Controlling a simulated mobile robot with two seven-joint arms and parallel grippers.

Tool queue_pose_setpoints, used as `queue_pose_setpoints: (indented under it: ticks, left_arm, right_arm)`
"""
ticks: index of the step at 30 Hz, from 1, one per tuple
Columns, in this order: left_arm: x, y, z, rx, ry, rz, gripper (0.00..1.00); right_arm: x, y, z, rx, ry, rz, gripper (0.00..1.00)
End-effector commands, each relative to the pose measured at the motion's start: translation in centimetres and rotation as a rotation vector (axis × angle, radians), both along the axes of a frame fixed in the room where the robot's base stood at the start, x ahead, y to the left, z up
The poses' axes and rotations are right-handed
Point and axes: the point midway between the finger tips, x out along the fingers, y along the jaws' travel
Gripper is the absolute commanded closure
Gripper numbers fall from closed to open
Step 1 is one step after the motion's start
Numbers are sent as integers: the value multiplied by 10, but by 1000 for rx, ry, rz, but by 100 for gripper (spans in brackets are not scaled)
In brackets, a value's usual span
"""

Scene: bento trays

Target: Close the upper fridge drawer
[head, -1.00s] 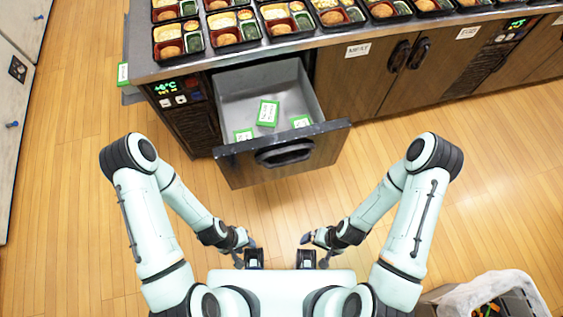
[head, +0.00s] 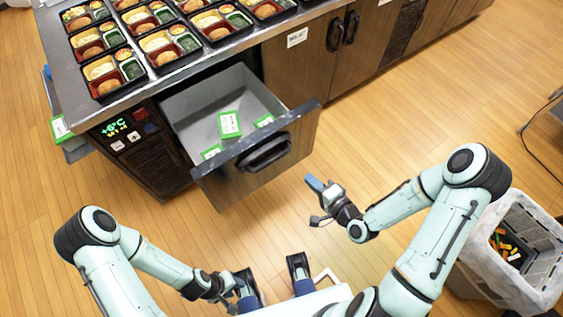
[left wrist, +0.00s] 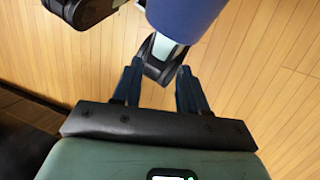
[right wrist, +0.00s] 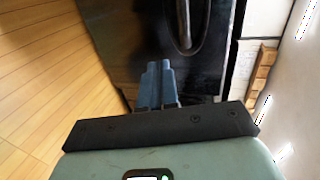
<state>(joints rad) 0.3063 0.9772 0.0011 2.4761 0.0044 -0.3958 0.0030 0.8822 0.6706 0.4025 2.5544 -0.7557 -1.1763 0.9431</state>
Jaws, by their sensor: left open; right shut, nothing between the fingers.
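The upper fridge drawer (head: 224,171) is pulled out from under the counter, with its dark front panel and handle (head: 264,152) facing me. Several green-and-white packs (head: 230,124) lie inside it. My right gripper (head: 314,183) is shut and empty, a little in front of the drawer and to the right of its front. In the right wrist view its closed fingers (right wrist: 158,80) point toward a dark panel with a handle (right wrist: 184,25). My left gripper (head: 247,284) is low near my base, away from the drawer. In the left wrist view its fingers (left wrist: 158,88) are apart with nothing gripped.
Several filled bento trays (head: 168,45) stand on the counter (head: 66,75) above the drawer. Closed cabinet doors (head: 305,72) are to the right. A bin with a liner (head: 510,255) stands at the lower right. The wooden floor before the drawer is clear.

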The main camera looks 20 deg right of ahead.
Motion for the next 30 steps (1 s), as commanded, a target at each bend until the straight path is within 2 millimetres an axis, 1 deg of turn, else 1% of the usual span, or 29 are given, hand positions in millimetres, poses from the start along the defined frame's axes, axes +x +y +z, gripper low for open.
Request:
queue_pose_setpoints:
  ticks: [5,14,18,24,27,30]
  left_arm:
    - [2,0,-9,2,-10,1,57]
    - [17,0,-45,10,-61,13,57]
    - [31,4,-59,23,-101,27,57]
    - [44,11,-67,41,-139,42,57]
    - [48,13,-70,47,-149,47,57]
    - [51,14,-72,50,-156,50,57]
  right_arm:
    - [5,0,1,13,-17,-5,100]
    - [24,8,-10,9,-16,-3,100]
    - [53,19,-18,15,-14,-2,100]
    - [90,33,-27,15,-15,-3,100]
    - [106,38,-27,15,-15,-3,100]
    - [118,42,-27,14,-14,-4,100]
